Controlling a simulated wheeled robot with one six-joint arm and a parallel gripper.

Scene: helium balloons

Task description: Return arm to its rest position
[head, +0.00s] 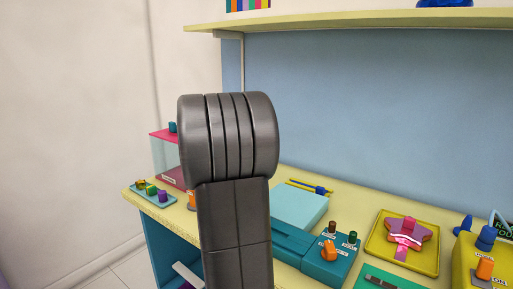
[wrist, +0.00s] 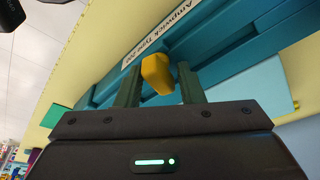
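My gripper (wrist: 160,68) shows in the wrist view with its two dark green fingers standing apart. A yellow-orange knob (wrist: 157,74) shows in the gap between them; I cannot tell whether it touches either finger. Behind it is a teal device with a white label (wrist: 160,33), seen tilted. In the head view my dark grey arm (head: 235,190) rises in the middle of the picture, bent at a rounded joint. The gripper itself does not show there.
On the yellow bench, a teal device (head: 315,268) with an orange knob (head: 328,250) stands right of my arm. A yellow tray with a pink star (head: 402,236) lies farther right. A pink-topped clear case (head: 163,158) stands left. A shelf (head: 350,19) runs above.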

